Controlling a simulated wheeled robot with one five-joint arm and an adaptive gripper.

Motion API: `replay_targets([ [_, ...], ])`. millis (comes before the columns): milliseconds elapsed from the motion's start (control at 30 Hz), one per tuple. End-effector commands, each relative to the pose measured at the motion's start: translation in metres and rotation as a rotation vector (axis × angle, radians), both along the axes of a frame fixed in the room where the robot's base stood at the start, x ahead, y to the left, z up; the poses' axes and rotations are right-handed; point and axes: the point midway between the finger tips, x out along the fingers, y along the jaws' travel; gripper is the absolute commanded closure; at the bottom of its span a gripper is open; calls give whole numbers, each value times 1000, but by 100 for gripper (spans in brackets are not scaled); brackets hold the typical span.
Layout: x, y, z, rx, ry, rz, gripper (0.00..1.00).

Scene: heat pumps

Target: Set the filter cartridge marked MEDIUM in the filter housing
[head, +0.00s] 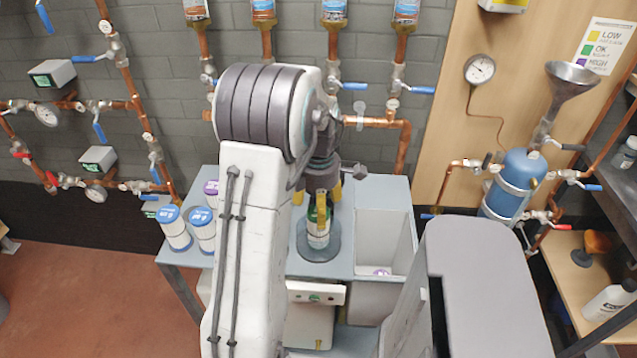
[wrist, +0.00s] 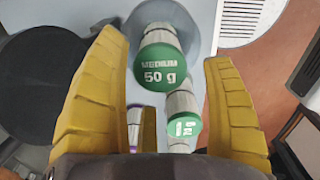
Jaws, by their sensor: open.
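A cartridge with a green cap marked MEDIUM 50 g (wrist: 160,68) stands in the wrist view between the two yellow fingers of my gripper (wrist: 164,48). A second green-capped cartridge (wrist: 183,122) is beside it; its label is only partly readable. In the head view a green and white cartridge (head: 318,236) stands on a round grey base (head: 322,254), and my gripper (head: 319,194) is open just above it. I cannot tell whether the fingers touch the cartridge. I cannot tell for certain which fitting is the filter housing; a blue cylinder (head: 517,180) is piped at the right.
Blue-capped cartridges (head: 174,230) and a purple-capped one (head: 211,187) stand at the left of the grey table. A grey bin (head: 398,235) is set into its right side, with something purple-capped inside. Copper pipes and valves (head: 375,122) line the wall. A bottle (head: 608,302) stands at the far right.

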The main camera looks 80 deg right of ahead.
Motion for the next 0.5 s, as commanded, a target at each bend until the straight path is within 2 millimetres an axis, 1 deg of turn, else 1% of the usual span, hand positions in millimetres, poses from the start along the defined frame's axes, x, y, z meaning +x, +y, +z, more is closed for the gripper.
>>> replay_targets([
  [33, 0, -1, 11, -5, 1, 0, 25],
  [200, 0, -1, 40, -4, 1, 0, 25],
  [400, 0, -1, 66, -3, 0, 0, 25],
  [500, 0, -1, 75, -2, 0, 0, 25],
])
